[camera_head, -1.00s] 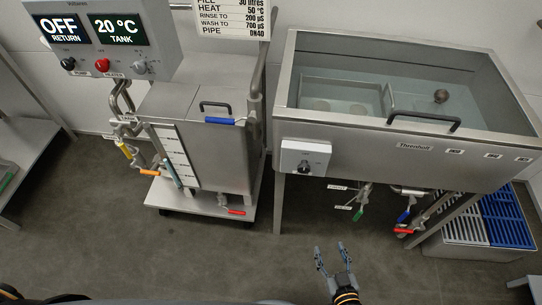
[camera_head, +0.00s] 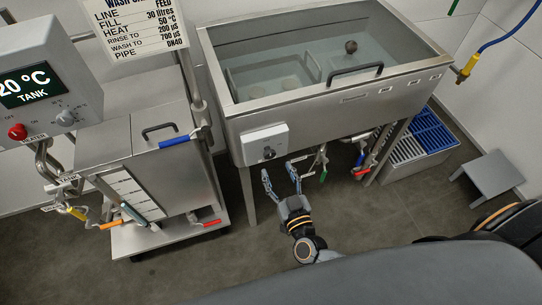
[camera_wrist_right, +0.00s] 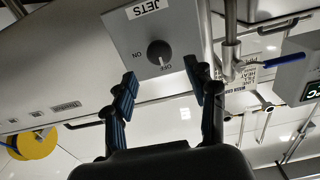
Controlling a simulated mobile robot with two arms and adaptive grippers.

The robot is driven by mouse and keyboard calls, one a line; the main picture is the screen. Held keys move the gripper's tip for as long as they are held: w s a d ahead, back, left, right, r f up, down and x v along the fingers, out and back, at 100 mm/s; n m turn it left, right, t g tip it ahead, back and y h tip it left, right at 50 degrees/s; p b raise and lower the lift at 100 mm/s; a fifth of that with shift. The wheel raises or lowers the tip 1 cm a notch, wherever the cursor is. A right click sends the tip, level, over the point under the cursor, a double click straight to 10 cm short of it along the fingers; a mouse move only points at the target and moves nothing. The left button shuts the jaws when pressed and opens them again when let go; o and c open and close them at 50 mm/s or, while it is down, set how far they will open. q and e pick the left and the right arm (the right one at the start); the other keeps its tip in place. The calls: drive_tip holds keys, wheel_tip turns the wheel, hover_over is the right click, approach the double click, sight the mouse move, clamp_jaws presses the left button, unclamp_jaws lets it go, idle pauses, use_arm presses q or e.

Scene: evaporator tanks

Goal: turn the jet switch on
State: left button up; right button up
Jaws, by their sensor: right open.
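The jet switch is a black round knob (camera_wrist_right: 159,52) on a grey box (camera_wrist_right: 136,40) with a "JETS" label and ON and OFF marks, all in the right wrist view, where the picture is upside down. In the head view the knob (camera_head: 269,153) and its box (camera_head: 258,143) are on the front of the steel tank (camera_head: 330,110). My right gripper (camera_head: 279,171) is open and empty just below the box. In the right wrist view its fingers (camera_wrist_right: 163,92) stand apart, one on each side of the knob's line, short of it. My left gripper is not in view.
Valves with green and red handles (camera_head: 361,172) hang under the tank, right of my gripper. A steel cart (camera_head: 150,170) with a control panel (camera_head: 30,85) stands at the left. A blue and white grate (camera_head: 425,138) and a grey stool (camera_head: 490,172) are at the right.

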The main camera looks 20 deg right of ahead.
sight(270, 156)
drive_tip(key=w, duration=0.6)
drive_tip(key=shift+a, duration=0.15)
drive_tip(key=c, duration=1.1)
